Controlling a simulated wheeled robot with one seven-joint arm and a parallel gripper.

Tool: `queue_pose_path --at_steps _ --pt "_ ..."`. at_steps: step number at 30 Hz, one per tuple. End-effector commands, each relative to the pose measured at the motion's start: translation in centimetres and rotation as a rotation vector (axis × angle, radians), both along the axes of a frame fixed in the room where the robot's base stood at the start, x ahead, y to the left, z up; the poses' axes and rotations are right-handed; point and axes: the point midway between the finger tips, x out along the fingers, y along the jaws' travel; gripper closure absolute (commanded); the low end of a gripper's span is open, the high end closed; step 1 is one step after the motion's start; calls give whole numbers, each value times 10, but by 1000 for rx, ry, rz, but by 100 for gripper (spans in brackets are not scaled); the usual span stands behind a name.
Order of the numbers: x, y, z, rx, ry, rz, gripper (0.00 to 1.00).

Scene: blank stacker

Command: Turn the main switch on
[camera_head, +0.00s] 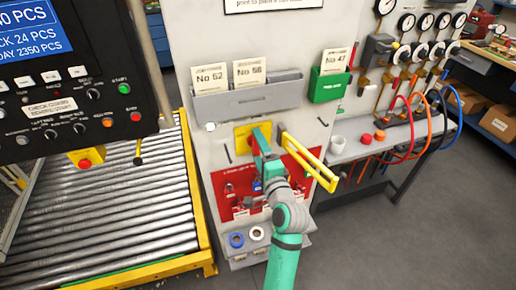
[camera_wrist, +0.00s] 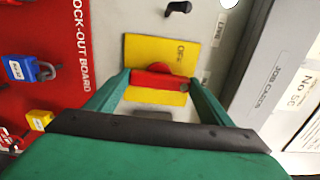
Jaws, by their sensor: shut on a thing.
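The main switch is a red rotary handle (camera_wrist: 155,80) on a yellow plate (camera_wrist: 150,50). In the wrist view the handle's bar lies across the picture, and lettering that looks like OFF is on the plate near it. In the head view the yellow plate (camera_head: 241,137) is on the pale cabinet front, with the red handle partly hidden by my gripper. My green gripper (camera_wrist: 159,84) has a finger at each end of the red bar and is shut on it. In the head view my gripper (camera_head: 260,137) reaches up to the plate.
A red lock-out board (camera_head: 226,187) with padlocks is below the switch. A yellow bar frame (camera_head: 310,162) juts out just to the right. A grey card holder (camera_head: 247,97) is above. A roller conveyor (camera_head: 110,215) and a control panel (camera_head: 75,85) are left; open floor is right.

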Motion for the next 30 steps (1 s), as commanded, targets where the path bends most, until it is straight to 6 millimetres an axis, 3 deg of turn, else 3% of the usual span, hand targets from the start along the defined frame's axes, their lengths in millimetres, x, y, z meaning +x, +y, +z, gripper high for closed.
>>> queue_pose_path --at_steps 11,12,14,23,30 --pt "0 2 -1 6 5 4 48" --pt "0 2 -1 6 5 4 16" --pt "0 1 -1 6 5 3 7" --pt "-1 0 -1 4 2 1 7" --pt "-27 -9 -1 3 3 -2 7"
